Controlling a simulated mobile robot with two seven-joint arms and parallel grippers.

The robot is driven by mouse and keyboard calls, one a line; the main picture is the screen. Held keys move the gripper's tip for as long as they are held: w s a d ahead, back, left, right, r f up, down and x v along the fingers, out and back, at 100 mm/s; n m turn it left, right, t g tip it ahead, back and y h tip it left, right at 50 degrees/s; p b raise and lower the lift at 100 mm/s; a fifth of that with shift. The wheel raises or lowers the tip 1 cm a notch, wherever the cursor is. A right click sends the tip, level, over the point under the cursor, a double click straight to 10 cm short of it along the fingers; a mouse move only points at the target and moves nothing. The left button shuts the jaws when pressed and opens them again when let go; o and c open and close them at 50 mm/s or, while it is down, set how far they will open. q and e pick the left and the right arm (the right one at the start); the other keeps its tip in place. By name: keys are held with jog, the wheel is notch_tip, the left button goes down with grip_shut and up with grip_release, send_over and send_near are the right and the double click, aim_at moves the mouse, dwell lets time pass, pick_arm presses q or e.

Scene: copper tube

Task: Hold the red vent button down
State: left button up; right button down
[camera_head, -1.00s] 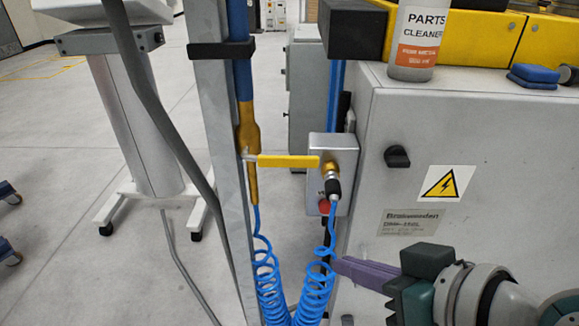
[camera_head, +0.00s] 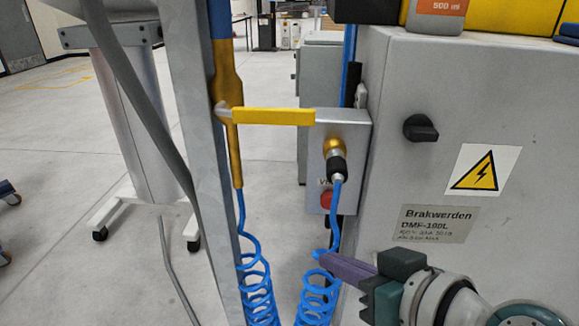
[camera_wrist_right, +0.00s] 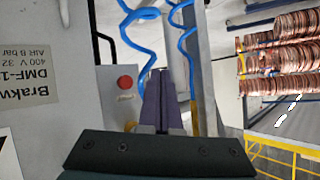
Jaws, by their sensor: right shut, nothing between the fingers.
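The red vent button (camera_head: 326,199) sits low on the front of a small grey box (camera_head: 352,130) fixed beside the large cabinet. In the right wrist view the button (camera_wrist_right: 125,83) shows left of the fingers. My right gripper (camera_head: 322,258) is shut and empty, with purple fingers pointing left. In the head view its tips are below the button, apart from it, beside the blue coiled hose (camera_head: 315,300). The fingers also show in the right wrist view (camera_wrist_right: 163,85). My left gripper is not in view.
A brass fitting (camera_head: 333,148) with a black connector sits above the button. A grey post (camera_head: 205,150) stands at left. The large grey cabinet (camera_head: 400,70) fills the right side.

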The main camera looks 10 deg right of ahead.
aim_at(329, 201)
jog(key=w+d+b, duration=0.2)
jog(key=w+b, duration=0.1)
jog(key=w, duration=0.5)
jog(key=shift+w+d+b, duration=0.2)
jog(key=shift+b, duration=0.15)
dwell(1.0)
dwell(0.8)
jog(key=shift+w+d, duration=0.1)
jog(key=shift+w, duration=0.3)
